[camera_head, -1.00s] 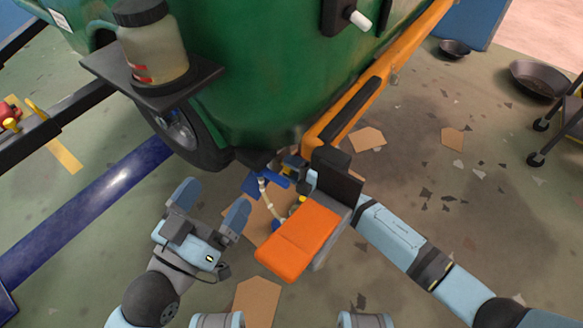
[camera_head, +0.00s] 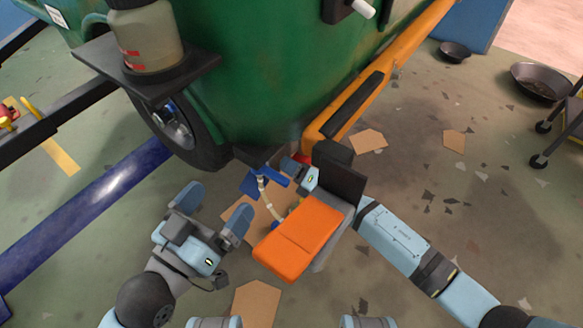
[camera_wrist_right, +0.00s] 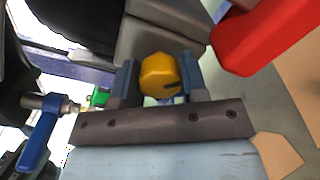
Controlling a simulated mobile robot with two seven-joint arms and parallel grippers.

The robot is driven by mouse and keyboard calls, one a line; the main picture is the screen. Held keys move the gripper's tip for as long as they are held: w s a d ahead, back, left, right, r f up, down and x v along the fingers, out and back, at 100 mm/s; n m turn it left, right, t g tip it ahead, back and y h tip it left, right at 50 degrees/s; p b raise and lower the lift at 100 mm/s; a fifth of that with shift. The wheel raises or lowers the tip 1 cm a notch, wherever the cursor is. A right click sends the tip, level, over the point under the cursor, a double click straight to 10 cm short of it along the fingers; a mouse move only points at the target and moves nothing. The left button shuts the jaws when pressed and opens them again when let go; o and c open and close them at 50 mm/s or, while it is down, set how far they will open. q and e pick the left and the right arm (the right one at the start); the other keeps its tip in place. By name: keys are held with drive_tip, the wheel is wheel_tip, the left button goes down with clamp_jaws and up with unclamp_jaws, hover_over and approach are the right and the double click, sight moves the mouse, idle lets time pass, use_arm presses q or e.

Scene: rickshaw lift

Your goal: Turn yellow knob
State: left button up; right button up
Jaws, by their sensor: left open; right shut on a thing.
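The yellow knob (camera_wrist_right: 158,75) shows in the right wrist view, between the two fingers of my right gripper (camera_wrist_right: 158,80), which is shut on it. In the head view the knob is hidden. There my right gripper (camera_head: 290,168) is mostly hidden behind the orange and dark parts of my arm, with a finger showing beneath the green body (camera_head: 262,90). My left gripper (camera_head: 212,210) is open and empty over the floor, left of the right one and apart from the green body.
A blue-handled valve (camera_wrist_right: 38,140) is at the left of the right wrist view; blue handles (camera_head: 272,176) show under the green body. A red part (camera_wrist_right: 262,38) lies close to the right finger. An orange bar (camera_head: 385,75) runs along the body. Cardboard pieces (camera_head: 368,141) lie on the floor.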

use_arm(q)
drive_tip(key=shift+w+f, duration=0.15)
idle(0.4)
use_arm(e)
drive_tip(key=o, duration=0.8)
drive_tip(key=shift+c, duration=0.2)
drive_tip(key=shift+o, duration=0.8)
use_arm(q)
drive_tip(key=shift+f, duration=0.2)
drive_tip(key=shift+s, duration=0.2)
use_arm(e)
drive_tip(key=shift+d, duration=0.1)
use_arm(q)
wheel_tip(320, 180, up, 4)
drive_tip(key=shift+a+f+t+p, duration=0.1)
drive_tip(key=shift+f+t+p, duration=0.1)
drive_tip(key=shift+t+p, duration=0.75)
use_arm(e)
drive_tip(key=v, duration=1.3)
drive_tip(key=shift+s+d, duration=0.25)
drive_tip(key=shift+d, duration=0.05)
use_arm(q)
drive_tip(key=shift+g, duration=0.25)
